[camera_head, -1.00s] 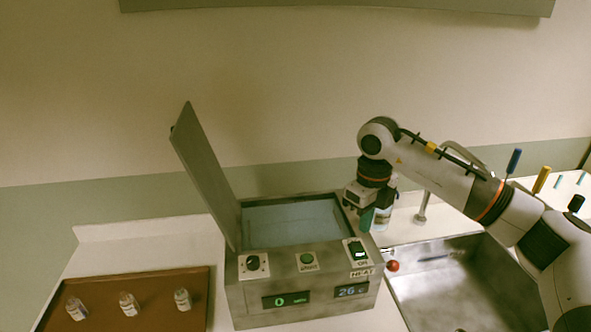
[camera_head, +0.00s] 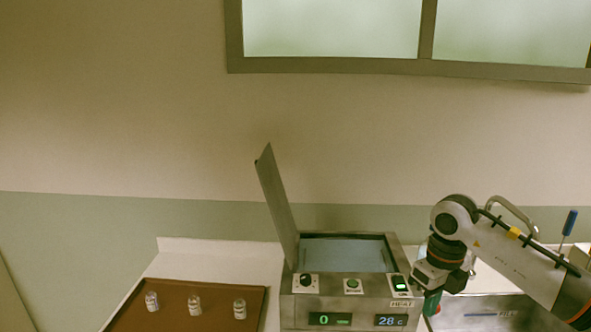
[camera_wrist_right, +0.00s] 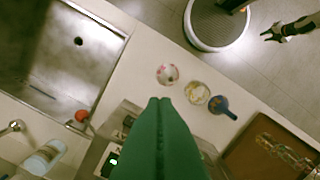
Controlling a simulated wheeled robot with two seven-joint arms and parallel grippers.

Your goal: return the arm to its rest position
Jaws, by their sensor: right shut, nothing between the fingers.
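My right gripper (camera_head: 432,303) is at the right in the head view, just right of the heated bath's front right corner. Its green fingers are together and empty; they also point down the middle of the right wrist view (camera_wrist_right: 160,135). The arm is bent, coming in from the right. The bath (camera_head: 352,286) stands with its lid (camera_head: 275,205) raised on the left. Its heat switch (camera_head: 400,284) is lit green and its displays read 0 and 28 C. My left gripper is out of view.
A brown tray (camera_head: 175,318) with several small bottles stands left of the bath. The sink (camera_head: 485,312) is under my right arm. The wrist view shows a red ball (camera_wrist_right: 82,115), a pale bottle (camera_wrist_right: 45,155), two small bowls (camera_wrist_right: 167,75) (camera_wrist_right: 197,92) and a blue item (camera_wrist_right: 222,106).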

